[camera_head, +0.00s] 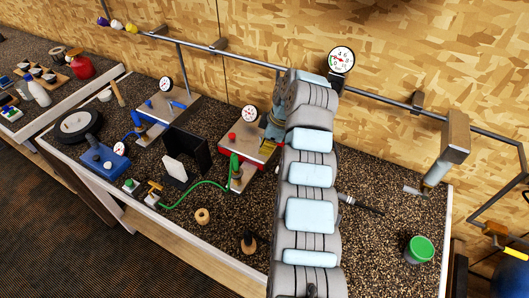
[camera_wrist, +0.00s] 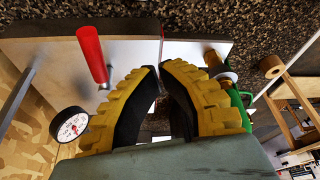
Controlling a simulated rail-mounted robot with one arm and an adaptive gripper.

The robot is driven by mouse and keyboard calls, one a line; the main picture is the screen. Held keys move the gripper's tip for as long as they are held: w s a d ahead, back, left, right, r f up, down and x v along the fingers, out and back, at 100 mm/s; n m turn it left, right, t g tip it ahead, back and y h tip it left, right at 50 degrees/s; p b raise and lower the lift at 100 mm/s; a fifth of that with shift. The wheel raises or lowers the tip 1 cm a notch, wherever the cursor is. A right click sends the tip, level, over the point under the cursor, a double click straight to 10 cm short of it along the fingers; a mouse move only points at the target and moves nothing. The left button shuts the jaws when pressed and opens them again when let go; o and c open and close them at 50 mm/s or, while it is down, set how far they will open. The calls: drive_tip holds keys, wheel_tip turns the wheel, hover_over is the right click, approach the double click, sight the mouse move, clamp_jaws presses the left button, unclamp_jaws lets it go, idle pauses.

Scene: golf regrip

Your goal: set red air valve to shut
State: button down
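The red air valve (camera_head: 253,151) is on a grey plate at the bench's middle, left of my arm. Its red lever handle (camera_wrist: 90,52) stands out over the pale plate in the wrist view, left of my fingers and apart from them. In the head view my arm partly hides that side of the valve. My gripper (camera_wrist: 159,72) has yellow and black fingers nearly together, with a thin gap and no object seen between them. It points down at the plate; in the head view my gripper (camera_head: 272,127) is just beside the valve. The lever's exact setting is hard to tell.
A pressure gauge (camera_wrist: 70,124) is left of my fingers. A green hose (camera_head: 190,205) joins the red station's near side. A blue valve station (camera_head: 166,108), black bracket (camera_head: 190,160) and blue box (camera_head: 104,158) are to the left. A green-topped can (camera_head: 419,249) is at right.

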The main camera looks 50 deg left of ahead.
wheel_tip(320, 180, up, 7)
drive_tip(key=w, duration=0.2)
drive_tip(key=shift+a+f+p, duration=0.15)
drive_tip(key=shift+a+p, duration=0.2)
drive_tip(key=shift+a, duration=0.05)
